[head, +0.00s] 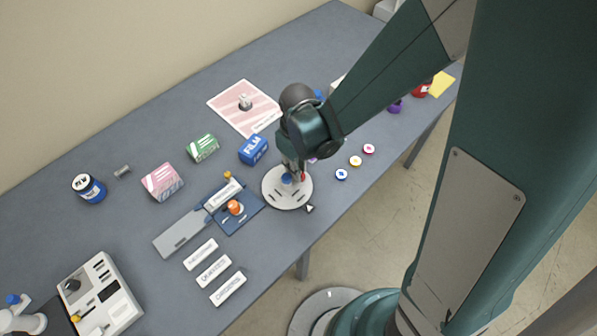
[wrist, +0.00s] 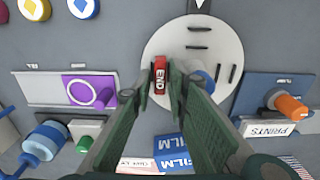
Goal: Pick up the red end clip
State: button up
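The red end clip (wrist: 160,76), marked "END", is on the white round disc (wrist: 216,35) near the disc's edge. In the head view the clip shows as a small red patch (head: 303,176) beside my gripper, on the disc (head: 291,200). My gripper (wrist: 160,82) is open, with one finger on each side of the clip. A narrow gap seems to show between the fingers and the clip. The lower part of the clip's surroundings is hidden by the fingers.
A blue peg (head: 286,178) stands on the disc close to my gripper. A blue tray with an orange knob (head: 235,208) lies to the left. The blue film box (head: 253,149) is behind. Several round tokens (head: 355,161) lie to the right, near the table's front edge.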

jog(key=c, duration=0.5)
jog(key=shift+o, duration=0.2)
jog(key=shift+r, duration=0.2)
notch_tip(320, 180, up, 10)
jog(key=p, duration=0.1)
jog(key=shift+f, duration=0.2)
jog(key=shift+w+a, duration=0.1)
jog(key=shift+a, duration=0.05)
dwell(0.8)
